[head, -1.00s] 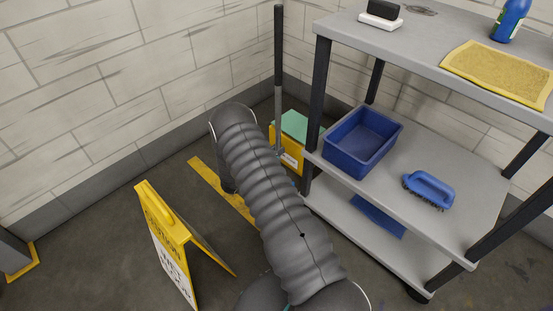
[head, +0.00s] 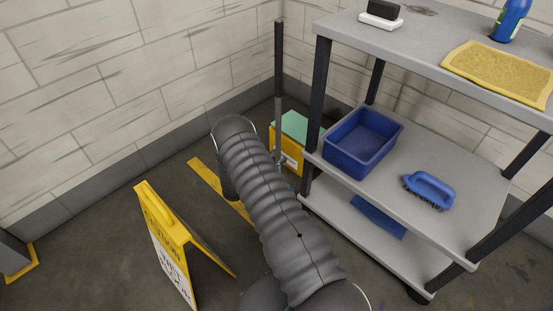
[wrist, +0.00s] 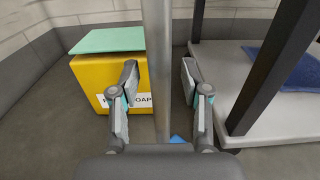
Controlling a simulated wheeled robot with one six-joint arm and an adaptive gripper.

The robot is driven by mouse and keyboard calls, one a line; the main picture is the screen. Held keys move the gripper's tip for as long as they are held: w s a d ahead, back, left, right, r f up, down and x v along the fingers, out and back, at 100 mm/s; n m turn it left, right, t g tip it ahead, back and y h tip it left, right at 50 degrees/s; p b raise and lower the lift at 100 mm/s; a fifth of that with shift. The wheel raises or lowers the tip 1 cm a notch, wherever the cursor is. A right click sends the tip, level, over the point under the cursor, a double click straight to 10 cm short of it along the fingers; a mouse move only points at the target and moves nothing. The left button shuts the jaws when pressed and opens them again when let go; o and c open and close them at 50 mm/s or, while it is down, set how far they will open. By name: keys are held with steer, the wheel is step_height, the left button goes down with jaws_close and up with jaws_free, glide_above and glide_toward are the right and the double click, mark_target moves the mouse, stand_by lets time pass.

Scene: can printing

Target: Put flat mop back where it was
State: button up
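The flat mop's upright pole (head: 278,60) stands near the wall corner in the head view, dark at the top and grey below. In the wrist view its grey pole (wrist: 158,60) runs vertically between the fingers of my gripper (wrist: 160,78). My gripper is open, with one finger on each side of the pole and gaps visible beside it. A small blue patch (wrist: 178,138) shows low beside the pole, perhaps the mop head, which is mostly hidden.
A grey shelf cart (head: 440,180) stands close right, holding a blue bin (head: 362,140) and brush (head: 430,188). A yellow floor sign (head: 165,235) stands at front left.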

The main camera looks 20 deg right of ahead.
steer(key=v, duration=1.2)
steer(key=s+d+r+m+g+y, duration=0.1)
steer(key=s+r+m+g+y, duration=0.2)
steer(key=r, duration=0.6)
steer(key=s+d+r+m+g+y, duration=0.1)
steer(key=s+r+m+g, duration=0.1)
steer(key=s+r+m, duration=0.45)
steer(key=s+d+r+m+g+y, duration=0.1)
steer(key=r+m+g, duration=0.15)
steer(key=r, duration=0.75)
steer(key=s+a+r+m+t+y, duration=0.3)
steer(key=s+a+r+m+y, duration=0.2)
steer(key=s+r, duration=0.3)
steer(key=s+a+r+m+t+y, duration=0.4)
steer(key=s+r+y, duration=0.3)
steer(key=s, duration=0.8)
steer(key=shift+a+r+m, duration=0.5)
steer(key=shift+a+r, duration=0.25)
steer(key=shift+a, duration=0.15)
